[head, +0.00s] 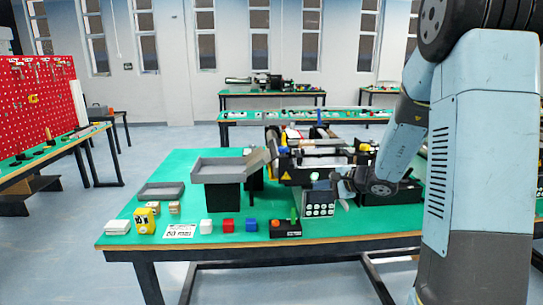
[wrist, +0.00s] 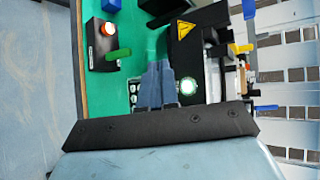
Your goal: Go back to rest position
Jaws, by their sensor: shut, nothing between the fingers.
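My gripper (head: 338,184) is above the green table (head: 178,165), close to the front of the black mini conveyor unit (head: 316,162) in the head view. In the wrist view my gripper (wrist: 158,68) shows its two grey-blue fingers together, shut with nothing between them. The fingers point towards the conveyor side, beside a lit round green-white button (wrist: 188,86). A control box (wrist: 101,45) with an orange button and a green lever lies past the fingertips on the left. The arm reaches in from the right in the head view.
A grey tray on a black stand (head: 222,172) and a flat grey tray (head: 161,190) stand on the left. Small white (head: 206,226), red (head: 228,225) and blue (head: 251,225) cubes line the front. A yellow device (head: 144,220) stands at front left.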

